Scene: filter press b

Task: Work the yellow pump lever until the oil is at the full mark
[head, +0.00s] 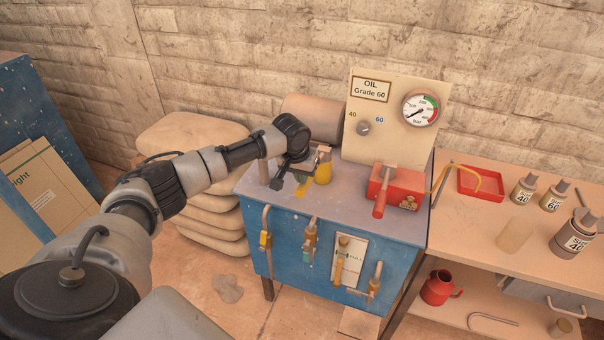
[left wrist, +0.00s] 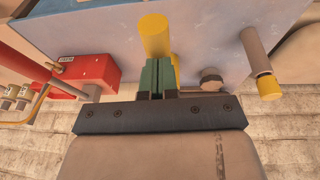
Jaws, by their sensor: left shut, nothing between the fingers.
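The yellow pump lever (head: 323,174) shows as a short yellow cylinder on the grey top of the blue cabinet (head: 290,255). My left gripper (head: 312,164) is beside it, partly hidden by my wrist. In the left wrist view, the green fingers (left wrist: 157,65) are shut with nothing between them, their tips close to the yellow lever (left wrist: 154,35). I cannot tell whether they touch it. A white plate with a full mark (head: 355,252) and an upright tube is on the cabinet front. The oil level is too small to read. My right gripper is out of view.
A red box with a handle (head: 406,190) stands right of the lever, before an oil panel (head: 358,145) with a gauge (head: 420,108). Pipes with coloured fittings line the cabinet front. Stacked sacks (head: 190,140) stand left; a bench with cans (head: 573,240) stands right.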

